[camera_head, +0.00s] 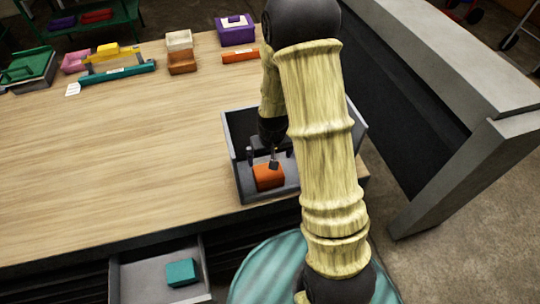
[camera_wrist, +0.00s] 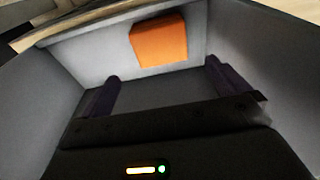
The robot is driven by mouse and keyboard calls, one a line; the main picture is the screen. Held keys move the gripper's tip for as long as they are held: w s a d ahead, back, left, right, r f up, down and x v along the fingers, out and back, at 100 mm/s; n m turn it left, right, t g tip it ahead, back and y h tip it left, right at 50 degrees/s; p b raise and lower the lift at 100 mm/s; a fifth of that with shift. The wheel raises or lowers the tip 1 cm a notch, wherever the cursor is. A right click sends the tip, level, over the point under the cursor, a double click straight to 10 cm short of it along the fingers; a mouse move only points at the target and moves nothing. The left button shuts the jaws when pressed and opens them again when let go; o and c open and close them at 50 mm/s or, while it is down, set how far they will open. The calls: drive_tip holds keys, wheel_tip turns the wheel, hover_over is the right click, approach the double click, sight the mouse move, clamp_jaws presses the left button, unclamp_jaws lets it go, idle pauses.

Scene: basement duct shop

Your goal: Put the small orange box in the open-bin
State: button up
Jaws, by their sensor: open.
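The small orange box (camera_head: 268,178) is inside the grey open-bin (camera_head: 243,190), near its front wall. The wrist view also shows the orange box (camera_wrist: 160,42) near one wall of the open-bin (camera_wrist: 82,55). My gripper (camera_head: 270,156) is low over the bin, its fingers behind the box in the head view. In the wrist view my gripper (camera_wrist: 163,85) is open, with nothing between its two dark fingers, and the box lies beyond them, apart from them. My arm hides the right part of the bin in the head view.
An open drawer (camera_head: 130,285) with a teal box (camera_head: 181,272) is below the table's front edge. A purple box (camera_head: 235,30), a flat orange box (camera_head: 240,56) and other coloured items line the table's back. The table's left and middle are clear. A grey-black structure (camera_head: 420,70) stands at right.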

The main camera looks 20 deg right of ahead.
drive_tip(key=s+r, duration=1.1)
drive_tip(key=r, duration=0.3)
drive_tip(key=shift+s+r+t, duration=0.35)
drive_tip(key=shift+r+t, duration=0.05)
drive_tip(key=shift+c, duration=0.2)
